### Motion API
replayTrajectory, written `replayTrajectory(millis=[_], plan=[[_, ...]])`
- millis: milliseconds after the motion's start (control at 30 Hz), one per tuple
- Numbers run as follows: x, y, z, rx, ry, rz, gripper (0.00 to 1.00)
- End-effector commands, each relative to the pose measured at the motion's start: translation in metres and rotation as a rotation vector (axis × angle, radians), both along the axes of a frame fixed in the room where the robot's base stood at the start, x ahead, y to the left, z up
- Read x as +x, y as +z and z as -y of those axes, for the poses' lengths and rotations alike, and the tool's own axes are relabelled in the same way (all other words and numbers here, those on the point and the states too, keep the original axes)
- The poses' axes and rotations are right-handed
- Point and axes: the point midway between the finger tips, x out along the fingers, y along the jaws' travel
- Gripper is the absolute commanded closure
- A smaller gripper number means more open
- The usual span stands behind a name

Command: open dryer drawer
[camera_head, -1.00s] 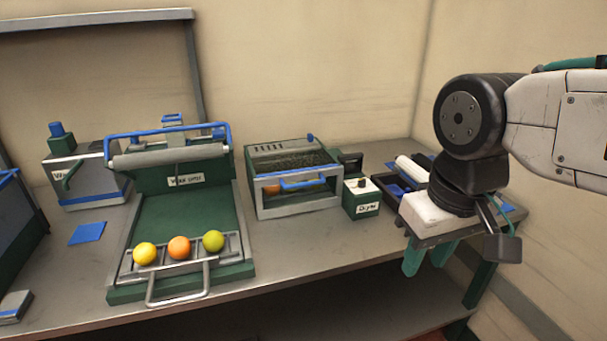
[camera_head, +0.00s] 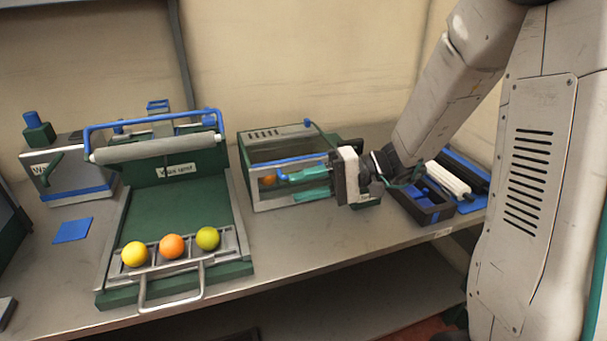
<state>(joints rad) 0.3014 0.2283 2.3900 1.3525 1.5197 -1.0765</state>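The dryer (camera_head: 252,151) is a green and grey box with a glass-like front at the middle of the bench. The drawer looks shut. An orange fruit (camera_head: 268,180) shows inside, behind the front. My gripper (camera_head: 293,184) reaches in from the right, with its two teal fingers at the handle. The fingers look apart, one above the other. I cannot tell whether they touch the handle.
A green tray unit (camera_head: 165,215) with a roller stands left of the dryer. Yellow, orange and green fruits sit in its front rack. Bench space in front of the dryer is clear.

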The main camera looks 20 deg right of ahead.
Motion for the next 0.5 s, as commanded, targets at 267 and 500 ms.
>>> replayTrajectory(millis=[267,500], plan=[[0.092,-0.068,0.072,0.204,-0.447,0.156,0.66],[0.116,-0.098,0.106,0.213,-0.626,0.223,0.66]])
